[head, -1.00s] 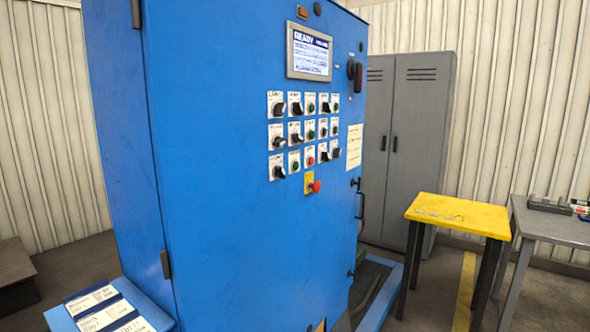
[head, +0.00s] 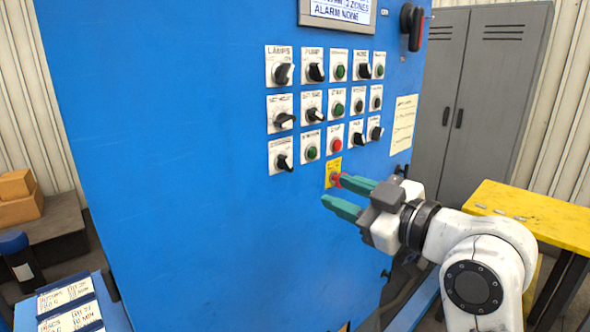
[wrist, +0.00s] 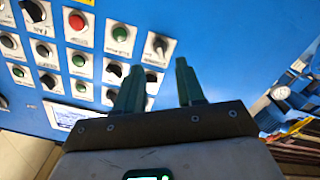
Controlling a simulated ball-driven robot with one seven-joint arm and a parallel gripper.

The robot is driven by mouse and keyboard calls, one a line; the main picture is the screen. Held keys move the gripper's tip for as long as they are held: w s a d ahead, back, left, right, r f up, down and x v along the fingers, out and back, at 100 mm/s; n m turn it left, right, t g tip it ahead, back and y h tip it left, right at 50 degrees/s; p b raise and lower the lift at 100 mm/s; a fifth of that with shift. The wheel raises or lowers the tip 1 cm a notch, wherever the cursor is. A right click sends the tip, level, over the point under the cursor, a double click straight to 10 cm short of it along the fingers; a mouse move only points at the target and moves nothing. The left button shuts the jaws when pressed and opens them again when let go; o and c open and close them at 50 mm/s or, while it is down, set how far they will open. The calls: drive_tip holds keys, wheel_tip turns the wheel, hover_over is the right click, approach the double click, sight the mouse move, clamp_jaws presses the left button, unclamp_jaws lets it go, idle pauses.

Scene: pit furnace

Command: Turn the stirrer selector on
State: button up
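Several black selectors and coloured buttons sit in rows on the blue cabinet front. The small labels are too blurred for me to tell which selector is the stirrer's. The bottom-left selector (head: 283,160) has a black knob on a white plate; it also shows in the wrist view (wrist: 160,45), just beyond my fingertips. My gripper (head: 332,191) has teal fingers spread apart and empty. It is in front of the panel, below and right of that selector, near the red emergency button, which it partly covers. The wrist view shows the open fingers (wrist: 158,68) pointing towards the panel.
A red button (head: 337,146) and a green button (head: 312,153) sit right of the bottom-left selector. A display (head: 340,10) is above. A yellow table (head: 530,215) stands at right, and a small blue shelf with label cards is at lower left.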

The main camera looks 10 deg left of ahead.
sight(289, 164)
drive_tip(key=shift+n+y, duration=0.3)
drive_tip(key=p+x, duration=0.1)
drive_tip(key=x, duration=0.2)
drive_tip(key=r+p+x, duration=0.1)
drive_tip(key=x, duration=0.7)
drive_tip(key=shift+a+r+p, duration=0.25)
drive_tip(key=shift+r+p, duration=0.1)
drive_tip(key=shift+p, duration=0.05)
drive_tip(key=shift+s, duration=0.1)
drive_tip(key=shift+c, duration=0.3)
clamp_jaws()
